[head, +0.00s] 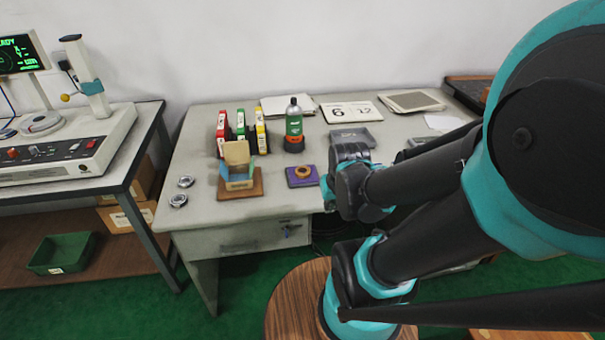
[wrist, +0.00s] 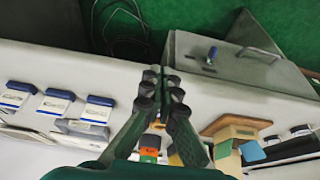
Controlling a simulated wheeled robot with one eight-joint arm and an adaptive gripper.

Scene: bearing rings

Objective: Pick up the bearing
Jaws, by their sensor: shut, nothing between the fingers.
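Two metal bearing rings lie flat on the left part of the grey desk, a rear one (head: 185,181) and a front one (head: 178,200). A brown ring (head: 303,171) lies on a purple pad (head: 291,181) near the desk's front edge. My gripper (wrist: 162,76) is shut and empty in the wrist view, its fingers pointing toward the desk's front edge. In the head view my arm's end is above the desk, right of the purple pad, and the fingertips are hard to make out. The fingers hide much of the pad area in the wrist view.
An open cardboard box (head: 238,158) on a wooden board (head: 255,190) stands between the bearings and the pad. A desk calendar (head: 350,112) lies further back. A machine bench (head: 130,140) stands left.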

